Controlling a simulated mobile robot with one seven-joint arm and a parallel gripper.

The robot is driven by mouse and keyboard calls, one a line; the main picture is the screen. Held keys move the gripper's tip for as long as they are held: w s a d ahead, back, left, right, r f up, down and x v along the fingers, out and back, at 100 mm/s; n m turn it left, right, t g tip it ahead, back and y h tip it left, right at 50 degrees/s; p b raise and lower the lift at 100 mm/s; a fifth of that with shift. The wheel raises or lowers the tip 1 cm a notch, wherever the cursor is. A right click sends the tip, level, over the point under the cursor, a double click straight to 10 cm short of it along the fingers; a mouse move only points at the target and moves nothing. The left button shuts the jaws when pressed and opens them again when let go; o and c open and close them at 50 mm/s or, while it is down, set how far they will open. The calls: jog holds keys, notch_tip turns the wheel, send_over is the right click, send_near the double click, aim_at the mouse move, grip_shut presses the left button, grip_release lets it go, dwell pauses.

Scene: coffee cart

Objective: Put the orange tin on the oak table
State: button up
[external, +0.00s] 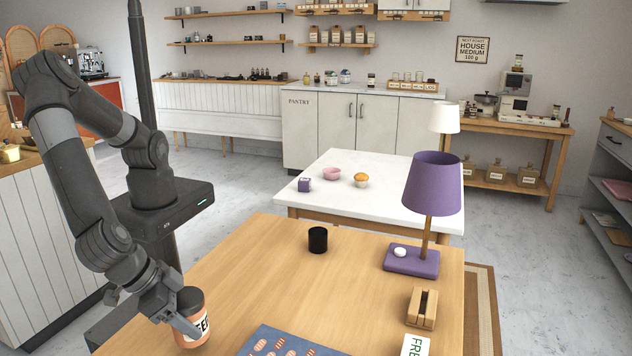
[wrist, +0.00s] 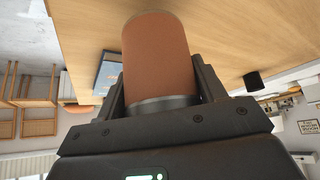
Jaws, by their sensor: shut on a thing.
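The orange tin (external: 197,328) has a dark lid and a pale label with dark lettering. It is upright at the near left of the oak table (external: 285,262) in the external view. My gripper (external: 180,318) is shut on the tin, with its fingers on either side. In the wrist view the tin (wrist: 156,60) fills the space between the fingers of my gripper (wrist: 160,92). The oak tabletop (wrist: 225,30) shows behind it. I cannot tell whether the tin's base touches the table.
On the oak table are a black cup (external: 317,240), a purple lamp (external: 432,185), a wooden holder (external: 422,308), a blue patterned sheet (external: 285,343) and a lettered card (external: 414,346). The table's middle is clear. A white table (external: 385,200) stands beyond.

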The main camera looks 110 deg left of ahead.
jog(key=shift+f, duration=1.65)
jog(key=o, duration=1.2)
jog(key=shift+f, duration=0.1)
jog(key=shift+c, duration=0.2)
